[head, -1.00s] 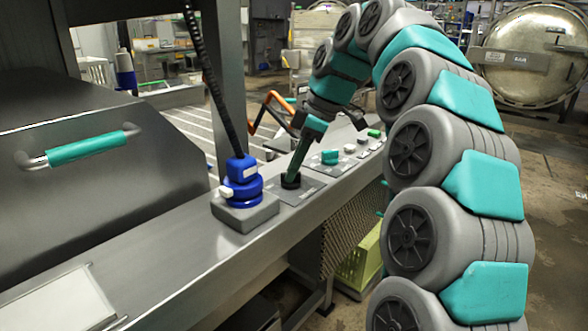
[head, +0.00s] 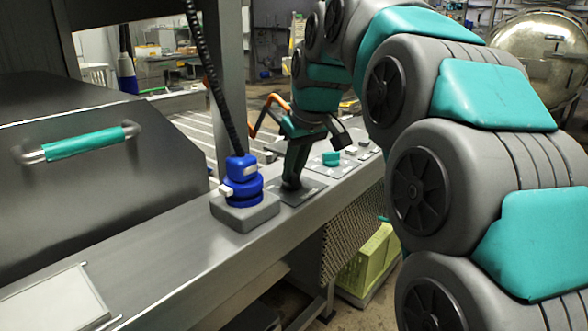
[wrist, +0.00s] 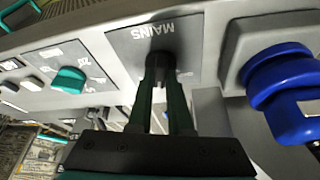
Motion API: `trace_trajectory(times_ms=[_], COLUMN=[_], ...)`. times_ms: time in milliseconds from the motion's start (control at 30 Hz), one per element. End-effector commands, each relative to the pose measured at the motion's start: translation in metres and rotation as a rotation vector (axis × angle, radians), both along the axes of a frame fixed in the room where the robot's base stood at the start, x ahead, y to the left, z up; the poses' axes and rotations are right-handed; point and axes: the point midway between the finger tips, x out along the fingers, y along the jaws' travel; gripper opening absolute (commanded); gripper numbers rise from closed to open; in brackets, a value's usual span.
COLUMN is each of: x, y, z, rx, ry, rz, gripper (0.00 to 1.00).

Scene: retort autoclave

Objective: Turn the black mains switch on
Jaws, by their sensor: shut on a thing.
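The black mains switch (wrist: 157,62) sits on a grey plate (wrist: 180,36) marked MAINS, seen upside down in the wrist view. My gripper (wrist: 160,78) is shut on the switch, with one finger on each side of it. In the head view my gripper (head: 291,180) reaches down onto the plate, and its fingers hide most of the switch. The switch's pointer position cannot be made out.
A blue connector (head: 243,180) with a black cable stands on a grey base close left of the plate. A teal knob (head: 331,158) and several small switches lie to the right. A teal-handled hood (head: 90,185) is at left.

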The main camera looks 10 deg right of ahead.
Motion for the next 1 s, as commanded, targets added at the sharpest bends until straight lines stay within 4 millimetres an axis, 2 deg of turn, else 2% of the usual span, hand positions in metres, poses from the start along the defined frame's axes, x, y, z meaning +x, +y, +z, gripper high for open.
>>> trace_trajectory(times_ms=[200,500,1000], x=[-0.0003,0.0000,0.0001], y=[0.0006,0.0023,0.0031], z=[0.0010,0.0014,0.0012], rx=[-0.003,0.000,0.000], ry=[-0.001,-0.001,-0.002], rz=[-0.193,-0.393,-0.503], gripper=[0.00,0.00,0.00])
